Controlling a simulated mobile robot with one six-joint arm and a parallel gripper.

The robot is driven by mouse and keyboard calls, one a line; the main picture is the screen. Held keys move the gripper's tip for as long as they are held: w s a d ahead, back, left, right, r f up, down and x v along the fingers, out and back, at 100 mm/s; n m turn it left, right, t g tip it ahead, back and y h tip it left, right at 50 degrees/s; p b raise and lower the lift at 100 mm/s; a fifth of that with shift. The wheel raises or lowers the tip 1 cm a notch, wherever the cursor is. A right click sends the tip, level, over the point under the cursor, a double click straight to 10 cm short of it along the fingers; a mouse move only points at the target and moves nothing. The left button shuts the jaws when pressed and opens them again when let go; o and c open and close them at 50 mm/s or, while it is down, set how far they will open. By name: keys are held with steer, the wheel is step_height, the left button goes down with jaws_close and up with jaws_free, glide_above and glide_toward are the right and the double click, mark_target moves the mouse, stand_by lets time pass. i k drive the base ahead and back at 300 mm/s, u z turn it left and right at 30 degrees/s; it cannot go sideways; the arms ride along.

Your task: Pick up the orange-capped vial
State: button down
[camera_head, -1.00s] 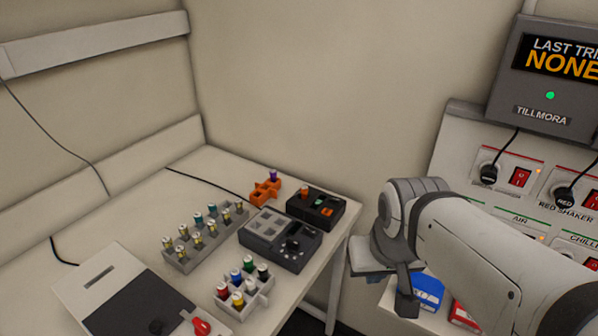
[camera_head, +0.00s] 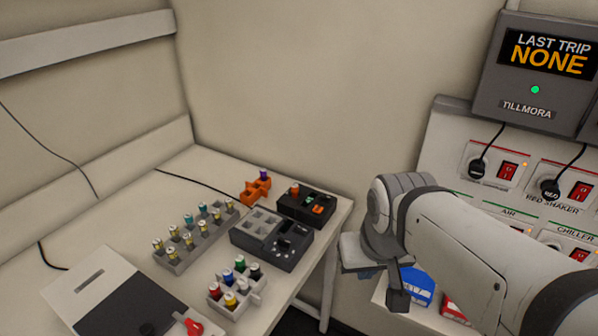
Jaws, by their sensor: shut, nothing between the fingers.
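A small vial with an orange-red cap (camera_head: 295,188) stands upright in the left part of a black block (camera_head: 290,206) at the table's far right corner. A teal-topped item and an orange U-shaped piece sit beside it in the same block. My gripper (camera_head: 385,283) is at the end of my arm, right of the table's right edge and well apart from the vial. It is shut and empty, seen from behind, with its fingertips partly hidden by my wrist.
An orange holder (camera_head: 249,193) with a purple-capped vial stands left of the black block. A dark grey device (camera_head: 262,252), a grey rack (camera_head: 167,266) of several vials and a small white rack (camera_head: 232,312) stand nearer. A blue box (camera_head: 418,288) lies below my arm.

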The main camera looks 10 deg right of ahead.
mark_target(294, 188)
steer(key=u, duration=1.5)
steer(key=k, duration=1.05)
steer(key=z, duration=0.85)
steer(key=i, duration=1)
